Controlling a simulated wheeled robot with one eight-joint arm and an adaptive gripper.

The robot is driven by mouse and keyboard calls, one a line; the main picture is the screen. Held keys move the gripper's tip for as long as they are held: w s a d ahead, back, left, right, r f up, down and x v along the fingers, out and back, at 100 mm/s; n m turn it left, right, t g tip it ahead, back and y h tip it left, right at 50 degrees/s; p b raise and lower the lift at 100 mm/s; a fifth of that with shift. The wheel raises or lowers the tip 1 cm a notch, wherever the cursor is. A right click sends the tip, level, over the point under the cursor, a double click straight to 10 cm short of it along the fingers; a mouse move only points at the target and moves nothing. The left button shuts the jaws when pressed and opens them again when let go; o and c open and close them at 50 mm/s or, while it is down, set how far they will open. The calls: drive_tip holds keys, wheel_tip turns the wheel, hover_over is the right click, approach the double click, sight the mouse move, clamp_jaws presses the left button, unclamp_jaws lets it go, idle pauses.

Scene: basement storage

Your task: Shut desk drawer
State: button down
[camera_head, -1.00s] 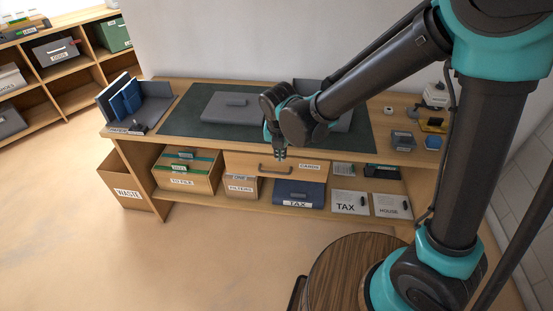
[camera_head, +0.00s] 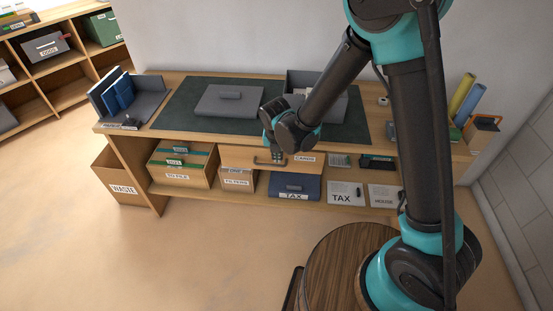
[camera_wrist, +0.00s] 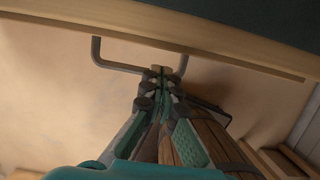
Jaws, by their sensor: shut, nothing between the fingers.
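The desk drawer (camera_head: 240,155), a wooden front labelled CARDS, sits under the desk top (camera_head: 160,122) at the middle. Its front edge also shows in the wrist view (camera_wrist: 230,57) as a strip below the desk's edge; I cannot tell exactly how far it stands out. Its dark bar handle (camera_wrist: 112,67) shows below that strip, and in the head view the handle (camera_head: 262,162) is partly covered by my gripper. My gripper (camera_head: 278,160) is shut and empty, pointing down in front of the drawer. In the wrist view its fingertips (camera_wrist: 161,72) are together at the handle's middle; contact is unclear.
A laptop-like grey case (camera_head: 228,102) lies on the dark desk mat (camera_head: 185,120). A WASTE bin (camera_head: 122,178) stands left.

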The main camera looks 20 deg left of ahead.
drive_tip(key=shift+w+a, duration=0.15)
drive_tip(key=shift+w, duration=0.55)
drive_tip(key=shift+w, duration=0.1)
drive_tip(key=shift+w+a, duration=0.15)
drive_tip(key=shift+w, duration=0.4)
drive_tip(key=shift+w+a, duration=0.15)
drive_tip(key=shift+w, duration=0.35)
